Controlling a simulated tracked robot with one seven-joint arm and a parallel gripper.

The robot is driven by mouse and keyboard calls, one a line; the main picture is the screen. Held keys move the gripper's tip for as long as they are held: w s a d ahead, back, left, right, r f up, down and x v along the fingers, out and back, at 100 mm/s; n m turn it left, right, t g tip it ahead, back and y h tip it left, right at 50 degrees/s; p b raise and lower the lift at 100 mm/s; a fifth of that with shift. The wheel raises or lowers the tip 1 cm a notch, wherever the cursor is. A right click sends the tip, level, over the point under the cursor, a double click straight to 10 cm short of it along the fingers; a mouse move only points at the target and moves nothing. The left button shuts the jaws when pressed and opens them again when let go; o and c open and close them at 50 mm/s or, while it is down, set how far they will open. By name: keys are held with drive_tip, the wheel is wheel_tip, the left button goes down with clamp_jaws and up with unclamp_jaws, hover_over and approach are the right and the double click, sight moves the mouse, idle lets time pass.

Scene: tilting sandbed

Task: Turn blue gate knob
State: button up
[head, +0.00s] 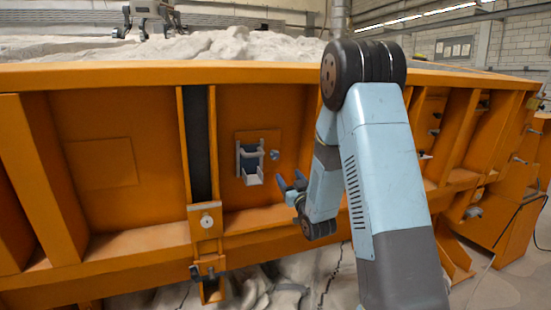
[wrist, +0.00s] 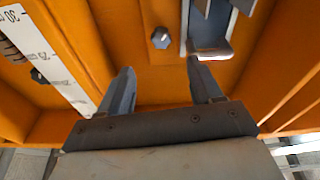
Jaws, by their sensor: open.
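The small blue-grey knob (head: 274,155) sits on the orange side wall of the sandbed, just right of a small metal gate (head: 250,160) in the head view. In the wrist view, the knob (wrist: 161,38) is a faceted head beyond my fingertips, roughly centred between them, with the gate's grey tray (wrist: 210,45) to its right. My gripper (head: 290,181) is open and empty, a little below and right of the knob in the head view. In the wrist view, both fingers of my gripper (wrist: 160,68) point toward the wall. A gap shows between the fingertips and the knob; neither touches it.
A white ruler strip (wrist: 50,60) runs beside a dark bolt at the left in the wrist view. Orange ribs and a ledge (head: 150,239) stick out from the wall. A dark vertical slot (head: 199,140) lies left of the gate. Pale sand (head: 230,45) fills the top.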

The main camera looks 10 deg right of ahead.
sight(276, 157)
drive_tip(key=shift+t, duration=0.3)
drive_tip(key=x, duration=1.3)
drive_tip(key=shift+w+a+f, duration=0.15)
drive_tip(key=shift+w+f, duration=0.05)
drive_tip(key=shift+w, duration=0.15)
drive_tip(key=c, duration=1)
